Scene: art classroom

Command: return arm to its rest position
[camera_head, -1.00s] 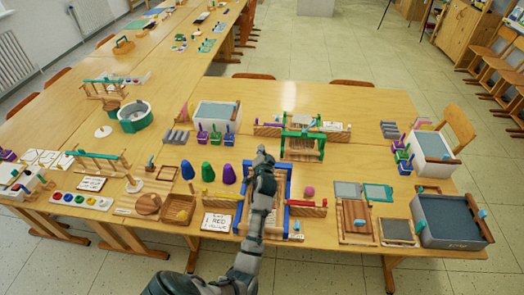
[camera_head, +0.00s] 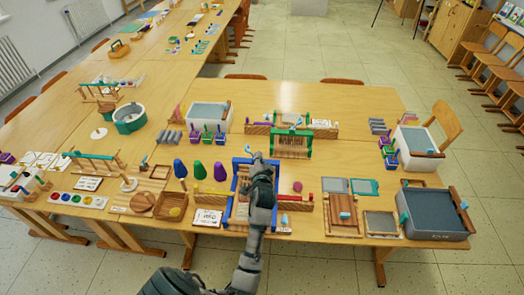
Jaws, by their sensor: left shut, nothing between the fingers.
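My left arm comes in from the bottom edge and reaches up over the front of the table (camera_head: 345,254). My left gripper (camera_head: 258,158) is at its far end, shut and empty. In the picture it overlaps the blue-edged wooden frame (camera_head: 236,196) and hides part of its middle. I cannot tell how high above the frame the gripper is. My right gripper is not in view.
Purple, green and blue cones (camera_head: 197,171) stand left of the gripper. A green-posted rack (camera_head: 291,143) stands beyond it. Boards (camera_head: 346,213) and grey-filled tubs (camera_head: 434,214) are at right. Free floor (camera_head: 330,50) lies behind the table.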

